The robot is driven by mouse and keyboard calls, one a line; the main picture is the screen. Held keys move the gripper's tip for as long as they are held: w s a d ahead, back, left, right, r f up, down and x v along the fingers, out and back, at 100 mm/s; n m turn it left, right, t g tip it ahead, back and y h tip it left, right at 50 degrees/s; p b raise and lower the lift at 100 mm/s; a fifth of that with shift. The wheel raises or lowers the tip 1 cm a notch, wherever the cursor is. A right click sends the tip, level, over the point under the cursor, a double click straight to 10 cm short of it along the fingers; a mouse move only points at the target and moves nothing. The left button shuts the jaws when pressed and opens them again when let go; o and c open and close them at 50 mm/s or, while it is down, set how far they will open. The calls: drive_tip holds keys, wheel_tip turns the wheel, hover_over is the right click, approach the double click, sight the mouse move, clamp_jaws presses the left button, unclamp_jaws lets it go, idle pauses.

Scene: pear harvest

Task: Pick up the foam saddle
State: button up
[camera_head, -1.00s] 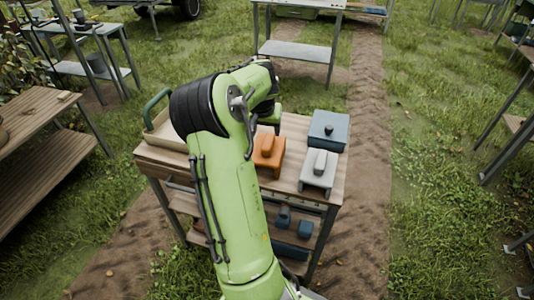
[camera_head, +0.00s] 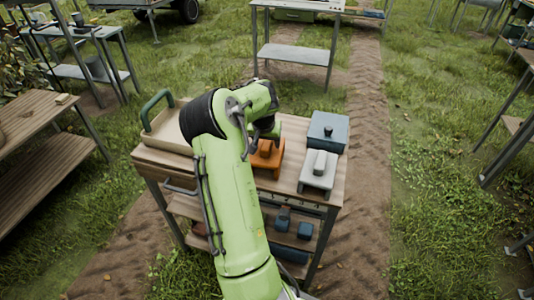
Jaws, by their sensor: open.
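No label marks the foam saddle, and I cannot tell for sure which piece it is. Two saddle-like blocks with raised tops lie on the wooden cart top: a pale grey one (camera_head: 318,172) at the right and an orange one (camera_head: 264,160) at the middle. The orange block is partly hidden by my arm. My gripper (camera_head: 266,134) is over the cart top, close to the far side of the orange block. It is open, but its fingertips are mostly hidden behind my wrist. I see nothing held.
A blue-grey box (camera_head: 327,132) stands behind the pale block. A wooden tray with a green handle (camera_head: 156,110) is at the cart's left. Small blue items (camera_head: 305,231) lie on the lower shelf. The wooden cart top (camera_head: 293,186) has a bare front strip.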

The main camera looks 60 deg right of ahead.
drive_tip(key=shift+f, duration=0.15)
drive_tip(key=shift+c, duration=0.3)
clamp_jaws()
wheel_tip(320, 180, up, 10)
drive_tip(key=p, duration=0.2)
drive_tip(key=shift+r, duration=0.25)
